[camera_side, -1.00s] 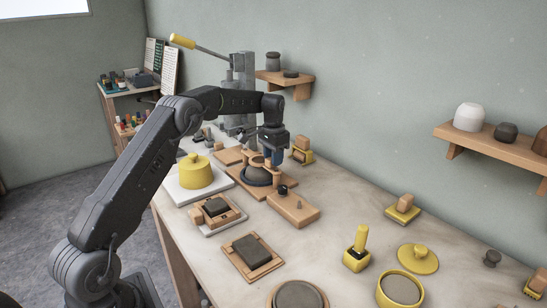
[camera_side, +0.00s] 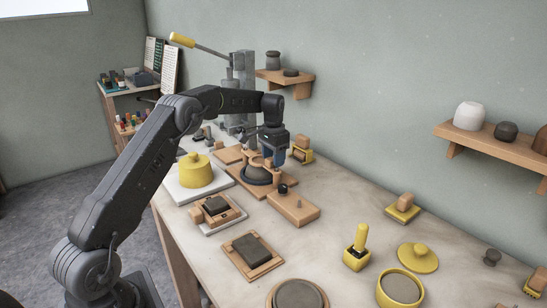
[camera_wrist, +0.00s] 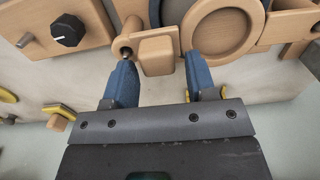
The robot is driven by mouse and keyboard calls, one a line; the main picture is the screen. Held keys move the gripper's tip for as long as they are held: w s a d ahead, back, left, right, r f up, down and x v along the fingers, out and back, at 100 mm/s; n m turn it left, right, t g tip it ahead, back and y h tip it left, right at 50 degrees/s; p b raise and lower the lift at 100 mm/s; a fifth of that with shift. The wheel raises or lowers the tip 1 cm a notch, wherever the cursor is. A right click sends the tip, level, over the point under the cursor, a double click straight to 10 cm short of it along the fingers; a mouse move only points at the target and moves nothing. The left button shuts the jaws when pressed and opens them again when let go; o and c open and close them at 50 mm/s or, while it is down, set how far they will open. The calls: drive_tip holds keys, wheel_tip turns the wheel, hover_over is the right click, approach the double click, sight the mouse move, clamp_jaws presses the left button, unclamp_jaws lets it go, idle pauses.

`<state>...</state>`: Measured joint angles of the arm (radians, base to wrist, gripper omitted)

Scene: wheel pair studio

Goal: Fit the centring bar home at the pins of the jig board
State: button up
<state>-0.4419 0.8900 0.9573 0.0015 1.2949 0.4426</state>
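The jig board (camera_side: 232,171) lies on the bench with a dark round piece (camera_side: 256,177) on it. My gripper (camera_side: 274,160) is low over the board's right part. The bar also shows above the dark piece in the side view (camera_side: 254,160). Whether it is fully seated I cannot tell.
A wooden block with a dark knob and a pin (camera_side: 295,207) stands close in front of the board. A yellow lidded pot (camera_side: 195,172) is to the left, and a grey lever press (camera_side: 240,90) behind. The bench's middle front has free room.

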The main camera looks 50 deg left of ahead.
drive_tip(key=shift+o, duration=0.7)
wheel_tip(320, 180, up, 14)
drive_tip(key=shift+f, duration=0.1)
idle(0.3)
